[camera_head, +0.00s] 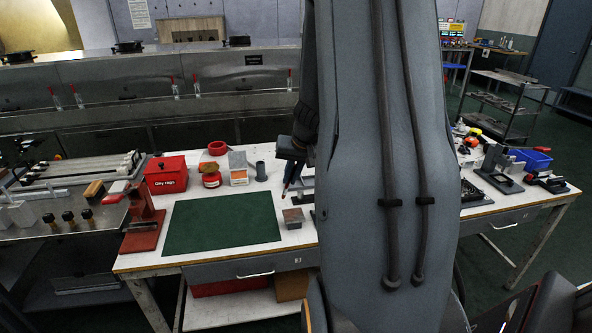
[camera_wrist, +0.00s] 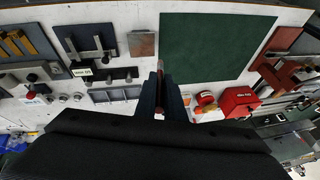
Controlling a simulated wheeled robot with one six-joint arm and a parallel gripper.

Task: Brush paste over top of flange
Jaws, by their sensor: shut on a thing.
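My gripper (camera_head: 290,160) is partly hidden by my arm in the head view, and hangs over the bench just right of the green mat. In the wrist view my gripper (camera_wrist: 160,88) is shut on a slim brush-like tool (camera_wrist: 160,68) with a reddish part; its tip points down in the head view (camera_head: 286,187). A small red tin (camera_head: 211,177) with a brown top stands behind the mat; what it holds is unclear. A grey block (camera_head: 293,219) with a brownish square top sits right of the mat, also in the wrist view (camera_wrist: 142,45). I cannot surely pick out the flange.
The green mat (camera_head: 222,221) lies bare on the bench. Behind it stand a red rag box (camera_head: 166,176), a white labelled box (camera_head: 238,170), a grey cylinder (camera_head: 261,171) and a red ring (camera_head: 218,148). A red stand (camera_head: 143,220) is at left. Tools and fixtures crowd the right.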

